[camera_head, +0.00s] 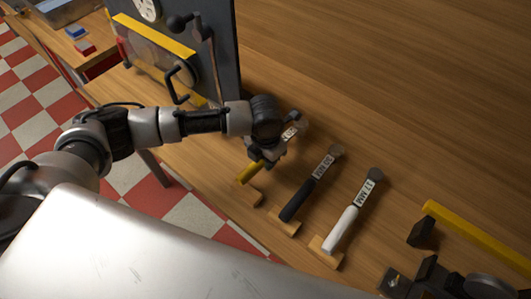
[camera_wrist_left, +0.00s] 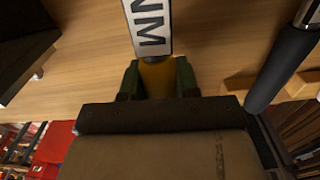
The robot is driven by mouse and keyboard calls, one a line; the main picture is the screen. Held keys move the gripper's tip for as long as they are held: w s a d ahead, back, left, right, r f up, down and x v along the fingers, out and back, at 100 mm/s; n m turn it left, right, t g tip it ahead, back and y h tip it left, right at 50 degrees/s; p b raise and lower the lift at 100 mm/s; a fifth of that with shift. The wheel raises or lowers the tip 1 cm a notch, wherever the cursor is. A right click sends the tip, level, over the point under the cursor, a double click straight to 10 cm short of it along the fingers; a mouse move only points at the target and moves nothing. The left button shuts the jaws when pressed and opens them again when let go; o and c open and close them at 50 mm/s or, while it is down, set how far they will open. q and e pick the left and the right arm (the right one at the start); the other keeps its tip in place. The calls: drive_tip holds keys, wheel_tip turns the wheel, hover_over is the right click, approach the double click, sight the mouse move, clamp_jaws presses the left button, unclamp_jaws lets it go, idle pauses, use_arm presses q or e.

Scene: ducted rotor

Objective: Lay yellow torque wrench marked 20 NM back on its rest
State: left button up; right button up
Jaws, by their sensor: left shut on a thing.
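The yellow torque wrench (camera_head: 248,173) is in my left gripper (camera_head: 262,160). Its head end points up and right, with a white label (camera_head: 290,132) near the gripper. In the left wrist view its yellow handle (camera_wrist_left: 157,76) sits between the two fingers of my left gripper (camera_wrist_left: 157,82), and the label (camera_wrist_left: 150,25) ends in "NM". A small wooden rest (camera_head: 250,196) is just below the handle end in the head view. I cannot tell whether the handle touches it.
A black-handled wrench (camera_head: 297,201) and a white-handled wrench marked 11 NM (camera_head: 341,230) lie on wooden rests to the right. A grey panel (camera_head: 220,45) stands behind my left arm. A yellow bar (camera_head: 475,238) is at lower right. The far tabletop is clear.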

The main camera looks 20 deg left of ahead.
use_arm(q)
drive_tip(key=shift+f, duration=0.95)
drive_tip(key=o, duration=1.1)
